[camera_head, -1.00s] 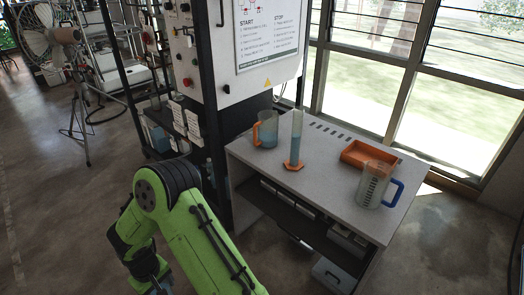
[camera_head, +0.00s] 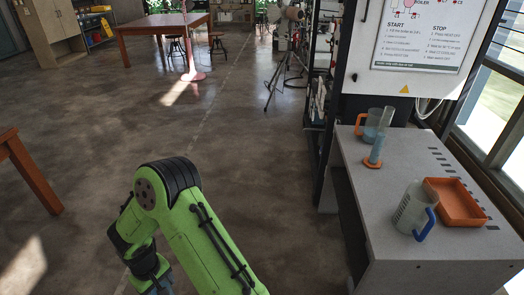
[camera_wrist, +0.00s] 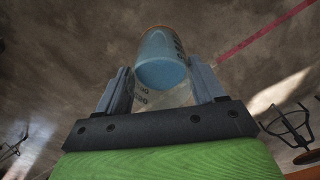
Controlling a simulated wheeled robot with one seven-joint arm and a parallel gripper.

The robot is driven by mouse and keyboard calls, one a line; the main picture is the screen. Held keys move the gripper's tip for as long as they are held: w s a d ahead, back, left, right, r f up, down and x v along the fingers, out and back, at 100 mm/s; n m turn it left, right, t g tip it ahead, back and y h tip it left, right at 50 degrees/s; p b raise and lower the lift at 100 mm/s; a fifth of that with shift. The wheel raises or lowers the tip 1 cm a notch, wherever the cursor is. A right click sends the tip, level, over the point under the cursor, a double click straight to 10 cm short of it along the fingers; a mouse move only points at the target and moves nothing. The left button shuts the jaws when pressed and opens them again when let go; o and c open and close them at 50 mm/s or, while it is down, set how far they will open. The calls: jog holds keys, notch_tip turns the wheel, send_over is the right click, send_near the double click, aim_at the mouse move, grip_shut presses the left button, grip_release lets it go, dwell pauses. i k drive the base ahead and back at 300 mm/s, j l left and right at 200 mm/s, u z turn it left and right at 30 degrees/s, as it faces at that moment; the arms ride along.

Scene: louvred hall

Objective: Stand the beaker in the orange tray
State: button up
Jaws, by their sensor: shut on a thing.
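My gripper (camera_wrist: 162,82) is shut on the beaker (camera_wrist: 160,60), a clear vessel with dark markings and blue contents, seen between the two fingers in the wrist view. In the head view my gripper shows only partly at the bottom edge, left of centre, and the beaker is hard to make out there. The orange tray (camera_head: 456,203) lies on the grey bench at the right of the head view and looks empty. My gripper is well to the left of the bench, over open floor.
On the grey bench (camera_head: 385,210) stand a blue-handled jug (camera_head: 411,207) beside the tray, a tall cylinder with an orange base (camera_head: 378,145) and an orange-handled jug (camera_head: 371,127). A panel rig stands behind. A wooden table (camera_head: 22,165) is at left; floor between is clear.

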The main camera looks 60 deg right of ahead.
aim_at(461, 209)
jog(key=k+l+u, duration=0.25)
jog(key=k+u, duration=0.2)
jog(key=k, duration=0.15)
jog(key=k+l+u, duration=0.1)
jog(key=k+u, duration=0.35)
jog(key=k, duration=0.15)
jog(key=k+z, duration=0.2)
jog(key=k, duration=0.25)
jog(key=k+l+z, duration=0.15)
jog(key=k, duration=0.25)
jog(key=k+z, duration=0.1)
jog(key=z, duration=0.3)
jog(key=k+z, duration=0.1)
jog(key=z, duration=0.35)
jog(key=k+z, duration=0.1)
jog(key=z, duration=0.3)
jog(key=l+z, duration=0.1)
jog(key=z, duration=0.3)
